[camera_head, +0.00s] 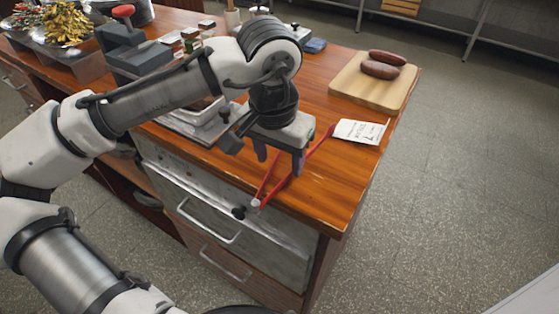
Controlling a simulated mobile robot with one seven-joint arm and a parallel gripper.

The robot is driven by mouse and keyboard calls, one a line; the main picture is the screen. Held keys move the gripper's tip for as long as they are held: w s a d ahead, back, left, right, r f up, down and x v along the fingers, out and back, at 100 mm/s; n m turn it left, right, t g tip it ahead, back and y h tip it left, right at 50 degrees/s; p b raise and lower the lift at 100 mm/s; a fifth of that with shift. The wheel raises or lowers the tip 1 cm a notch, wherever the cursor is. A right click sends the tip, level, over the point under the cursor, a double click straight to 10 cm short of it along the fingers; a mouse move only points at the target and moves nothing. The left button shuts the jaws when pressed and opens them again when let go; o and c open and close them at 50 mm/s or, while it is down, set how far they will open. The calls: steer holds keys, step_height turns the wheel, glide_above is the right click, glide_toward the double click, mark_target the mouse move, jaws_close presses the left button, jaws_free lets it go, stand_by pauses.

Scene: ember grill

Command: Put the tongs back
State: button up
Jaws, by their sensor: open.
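The red tongs (268,182) lie near the front edge of the wooden counter. Their two red arms spread apart, and the light and dark ends stick out past the front edge, above the drawer. My gripper (280,168) is just above the tongs, pointing down, with its fingers open. One finger appears close to a red arm, but I cannot tell whether it touches. The gripper and wrist hide part of the tongs. No holder for the tongs can be clearly made out.
A wooden board (345,90) with two sausages (383,68) stands at the back right. A paper card (359,132) lies right of the gripper. Metal equipment and small containers crowd the left of the counter (330,185). A grey drawer (220,215) is below the front edge.

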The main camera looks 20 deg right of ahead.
step_height(320, 180, up, 11)
steer(key=s+a, duration=0.1)
